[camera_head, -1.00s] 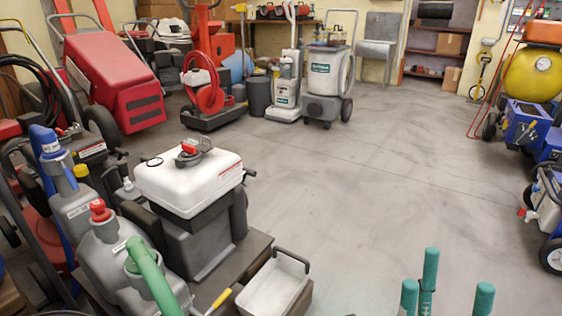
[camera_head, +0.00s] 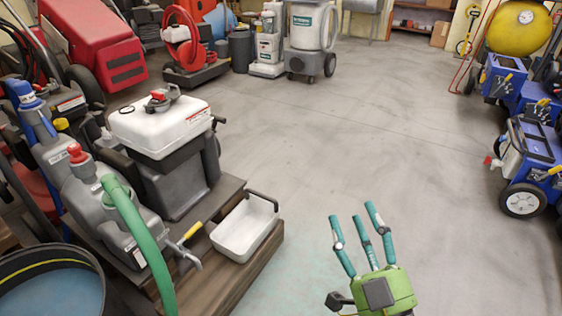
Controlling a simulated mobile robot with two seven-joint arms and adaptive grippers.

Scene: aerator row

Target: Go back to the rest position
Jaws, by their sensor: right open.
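My right gripper (camera_head: 363,235) shows at the bottom, right of centre. It has a green palm and teal fingers with grey joints. The fingers point up and away, spread apart, with nothing between them. It is over bare floor, to the right of the white tray and apart from it. My left gripper is not in view.
At left a low wooden platform (camera_head: 215,280) bears a white-topped machine (camera_head: 160,125), a grey tank (camera_head: 95,205) with a green hose, and a white tray (camera_head: 245,228). A dark round tub (camera_head: 50,285) is at lower left. Blue wheeled machines (camera_head: 535,150) line the right. The middle floor (camera_head: 370,120) is clear.

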